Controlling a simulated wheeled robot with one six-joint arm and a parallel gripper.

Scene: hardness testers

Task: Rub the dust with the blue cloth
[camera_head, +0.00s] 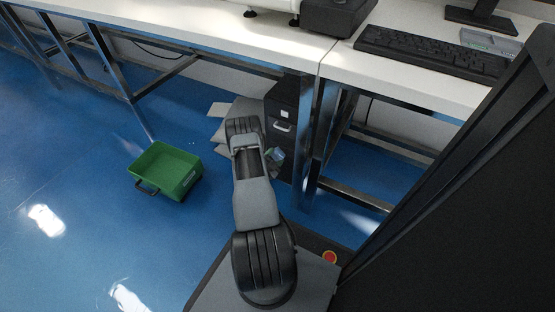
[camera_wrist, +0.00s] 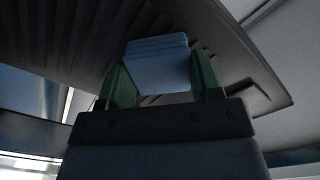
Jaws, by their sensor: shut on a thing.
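The blue cloth (camera_wrist: 157,68) shows in the wrist view as a folded, light blue block. My gripper (camera_wrist: 162,74) is shut on it, with one green finger on each side. In the head view my gripper (camera_head: 275,155) is small and partly hidden by my arm, in front of the dark cabinet below the table edge. The cloth cannot be made out clearly there. I see no dust in either view.
A white table (camera_head: 225,38) runs across the back, with a black keyboard (camera_head: 432,54) on its right part. A dark drawer cabinet (camera_head: 283,105) and metal legs stand below. A green bin (camera_head: 166,170) sits on the clear blue floor. A dark ribbed surface (camera_wrist: 60,35) fills the upper wrist view.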

